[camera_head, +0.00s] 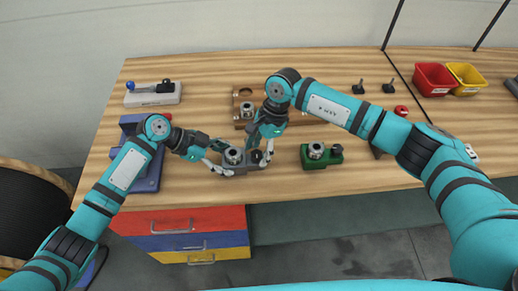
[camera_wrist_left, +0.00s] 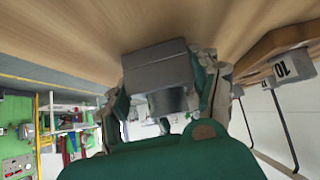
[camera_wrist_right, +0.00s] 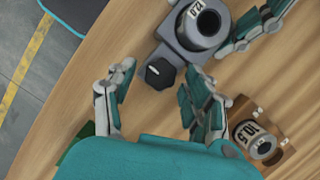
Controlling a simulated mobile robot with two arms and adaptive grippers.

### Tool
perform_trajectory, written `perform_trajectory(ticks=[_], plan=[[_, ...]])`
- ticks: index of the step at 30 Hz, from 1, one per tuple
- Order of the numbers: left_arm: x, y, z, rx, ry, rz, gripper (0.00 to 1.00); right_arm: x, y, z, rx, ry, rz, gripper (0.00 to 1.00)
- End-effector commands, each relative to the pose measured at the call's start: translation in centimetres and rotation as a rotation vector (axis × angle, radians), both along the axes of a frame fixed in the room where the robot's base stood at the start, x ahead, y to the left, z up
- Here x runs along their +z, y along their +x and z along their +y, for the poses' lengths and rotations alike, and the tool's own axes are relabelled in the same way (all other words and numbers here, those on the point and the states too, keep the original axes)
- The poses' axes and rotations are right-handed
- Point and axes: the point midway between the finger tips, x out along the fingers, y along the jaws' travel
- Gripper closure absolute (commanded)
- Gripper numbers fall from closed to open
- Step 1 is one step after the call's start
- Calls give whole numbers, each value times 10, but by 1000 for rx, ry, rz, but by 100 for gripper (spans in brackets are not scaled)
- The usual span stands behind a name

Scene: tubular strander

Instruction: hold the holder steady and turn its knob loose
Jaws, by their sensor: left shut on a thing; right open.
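The grey holder (camera_head: 236,168) stands near the table's front edge with a metal ring in it; its block also shows in the left wrist view (camera_wrist_left: 158,72). In the right wrist view the holder (camera_wrist_right: 178,40) has a black knob (camera_wrist_right: 160,73) with a white mark on its near end. My left gripper (camera_head: 222,159) is shut on the holder's body, its fingers on both sides of it (camera_wrist_left: 165,85). My right gripper (camera_head: 265,157) is open, and in its wrist view its fingertips (camera_wrist_right: 155,82) lie either side of the knob. Contact with the knob cannot be told.
A green holder (camera_head: 312,163) stands to the right. A wooden block (camera_wrist_right: 282,157) with a ring marked 10.5 is behind my right gripper. A blue stand (camera_head: 147,183) is at the left. Red (camera_head: 433,77) and yellow (camera_head: 466,76) bins stand at the back right.

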Motion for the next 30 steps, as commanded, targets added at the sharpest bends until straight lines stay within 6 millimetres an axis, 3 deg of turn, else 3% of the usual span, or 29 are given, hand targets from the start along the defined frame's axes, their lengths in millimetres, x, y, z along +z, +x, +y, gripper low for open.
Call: perform_trajectory(ticks=[11, 24, 30], plan=[[-1, 0, 0, -1, 2, -1, 95, 3, 0, 0, 0, 1, 0, 48], [-1, 0, 0, -1, 2, -1, 95, 42, 6, -12, 0, 0, -1, 48], [-1, 0, 0, 0, 2, 0, 95, 48, 6, -13, 0, 1, 0, 48]])
